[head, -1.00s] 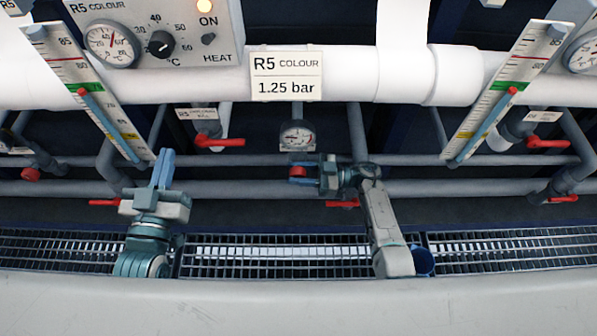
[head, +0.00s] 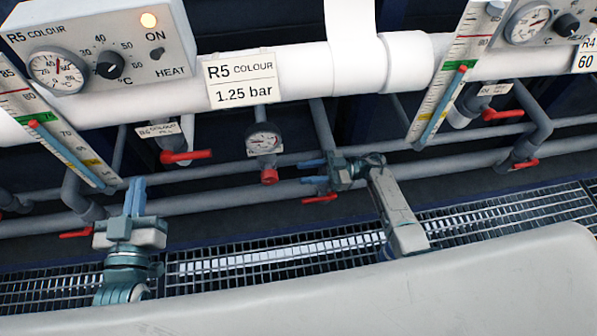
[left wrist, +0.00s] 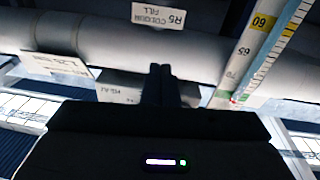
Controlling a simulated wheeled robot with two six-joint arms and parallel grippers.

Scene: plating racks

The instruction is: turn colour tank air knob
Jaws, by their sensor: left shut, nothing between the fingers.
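The red air knob (head: 269,176) hangs under the round pressure gauge (head: 263,139), below the "R5 COLOUR 1.25 bar" sign (head: 241,80). The gauge's needle is too small to read. My right gripper (head: 305,171) is just right of the knob, its blue fingers apart and pointing left at it. Nothing is between them, and there is a gap to the knob. My left gripper (head: 136,183) is shut and empty, pointing up, well left of the knob. In the left wrist view its dark fingers (left wrist: 160,72) are together below a "R5 COLOUR FILL" tag (left wrist: 159,17).
Red lever valves stand near both grippers: one (head: 186,156) left of the gauge, one (head: 319,198) below my right gripper, one (head: 76,234) left of my left gripper. Sight gauges (head: 60,140) (head: 450,90) flank the area. Grating (head: 270,258) runs below the pipes.

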